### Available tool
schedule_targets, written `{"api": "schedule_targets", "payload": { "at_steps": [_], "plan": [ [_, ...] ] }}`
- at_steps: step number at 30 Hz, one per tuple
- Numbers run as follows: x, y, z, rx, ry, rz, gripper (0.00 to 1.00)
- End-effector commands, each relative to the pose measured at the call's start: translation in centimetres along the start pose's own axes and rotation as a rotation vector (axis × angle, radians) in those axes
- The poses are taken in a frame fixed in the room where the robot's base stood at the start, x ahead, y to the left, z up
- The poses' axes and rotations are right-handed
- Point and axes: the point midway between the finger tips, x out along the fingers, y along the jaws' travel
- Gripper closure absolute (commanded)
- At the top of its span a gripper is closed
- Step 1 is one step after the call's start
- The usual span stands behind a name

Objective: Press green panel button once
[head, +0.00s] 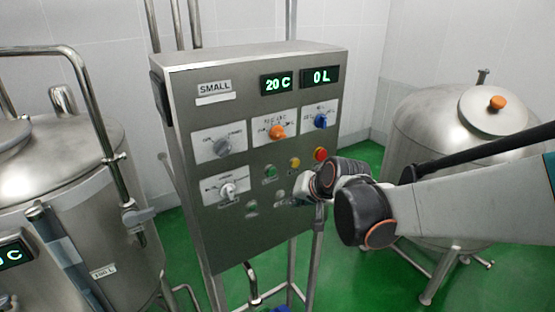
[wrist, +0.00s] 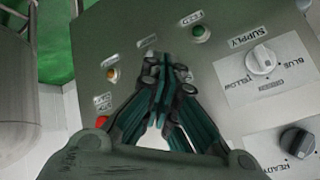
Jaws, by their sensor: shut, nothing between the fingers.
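The control panel (head: 210,130) stands upright in the head view, with two green buttons on its lower front. The upper green button (head: 269,171) sits left of the yellow button (head: 295,162). The lower green button (head: 251,207) is near the lower white knob. In the wrist view the panel appears upside down, and one green button (wrist: 201,34) shows clear, to the right of my fingertips. My gripper (wrist: 157,72) is shut and empty, its fingers pointing at the panel and covering part of it. I cannot tell whether the tips touch the panel.
A red button (head: 320,154) is close to my wrist; it also shows in the wrist view (wrist: 102,122). The supply knob (wrist: 262,60) lies right of my fingers there. Steel tanks stand left (head: 60,170) and right (head: 440,120) of the panel. Green floor is between them.

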Motion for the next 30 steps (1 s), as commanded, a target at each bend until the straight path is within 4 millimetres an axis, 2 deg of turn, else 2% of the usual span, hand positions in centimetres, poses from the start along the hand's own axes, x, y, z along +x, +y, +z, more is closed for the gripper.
{"api": "schedule_targets", "payload": {
  "at_steps": [8, 24, 30],
  "plan": [
    [0.5, -0.3, -0.4, 0.0, 0.0, 0.0, 1.0],
    [5.0, -3.6, -3.6, 0.0, 0.0, 0.0, 1.0],
    [5.9, -4.3, -4.3, 0.0, 0.0, 0.0, 1.0]
  ]
}}
